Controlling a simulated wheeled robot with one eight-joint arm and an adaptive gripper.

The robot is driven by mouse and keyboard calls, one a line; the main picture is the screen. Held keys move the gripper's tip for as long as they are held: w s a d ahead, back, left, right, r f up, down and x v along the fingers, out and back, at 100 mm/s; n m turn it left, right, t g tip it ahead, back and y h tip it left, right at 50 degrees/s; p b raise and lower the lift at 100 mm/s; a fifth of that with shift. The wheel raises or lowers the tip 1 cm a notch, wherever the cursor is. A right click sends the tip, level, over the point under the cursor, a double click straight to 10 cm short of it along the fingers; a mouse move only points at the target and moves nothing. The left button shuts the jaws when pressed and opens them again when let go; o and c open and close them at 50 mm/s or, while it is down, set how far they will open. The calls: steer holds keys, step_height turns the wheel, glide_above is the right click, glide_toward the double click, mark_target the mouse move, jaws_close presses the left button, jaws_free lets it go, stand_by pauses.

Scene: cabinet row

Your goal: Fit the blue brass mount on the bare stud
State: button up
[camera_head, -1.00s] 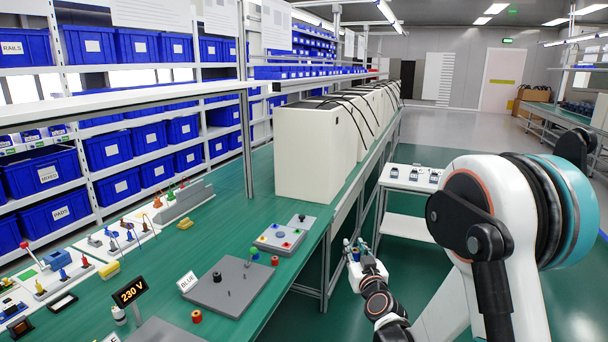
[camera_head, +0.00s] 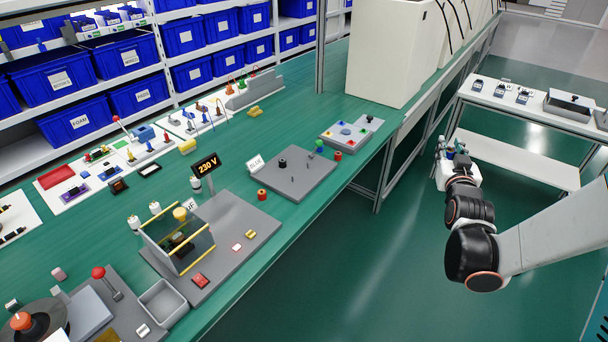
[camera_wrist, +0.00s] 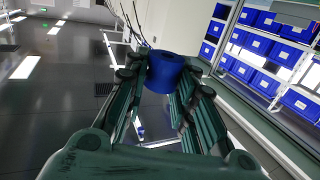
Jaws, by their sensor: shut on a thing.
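The blue mount (camera_wrist: 165,68), a blue cylinder with a hole in its end, is between the fingertips of my gripper (camera_wrist: 160,78) in the wrist view. The fingers are shut on it. In the head view my gripper (camera_head: 453,148) is right of the green bench, over the aisle, and the mount is too small to tell clearly. The grey plate (camera_head: 305,188) by the BLUE card (camera_head: 255,164) lies on the bench, left of my gripper. It carries a black round piece (camera_head: 283,163) and small thin upright studs (camera_head: 307,166); I cannot tell which is the bare stud.
A red mount (camera_head: 262,195) stands beside the plate. A green one (camera_head: 319,146) and a red one (camera_head: 338,156) stand near a grey block (camera_head: 347,133). A clear-walled box (camera_head: 180,245) and a 230 V sign (camera_head: 206,165) are left. White cabinets (camera_head: 395,55) stand behind.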

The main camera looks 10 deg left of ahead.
steer(key=w+a+f+n+y, duration=0.3)
steer(key=w+a+f+y, duration=0.2)
steer(key=a+f, duration=0.45)
steer(key=n+g+y, duration=1.2)
steer(key=n+g, duration=0.1)
steer(key=g, duration=0.1)
glide_above(285, 211)
steer(key=shift+f, duration=0.2)
step_height(285, 211, down, 20)
steer(key=b, duration=0.6)
steer(key=shift+r+b, duration=0.2)
steer(key=shift+b, duration=0.2)
steer(key=shift+f, duration=0.1)
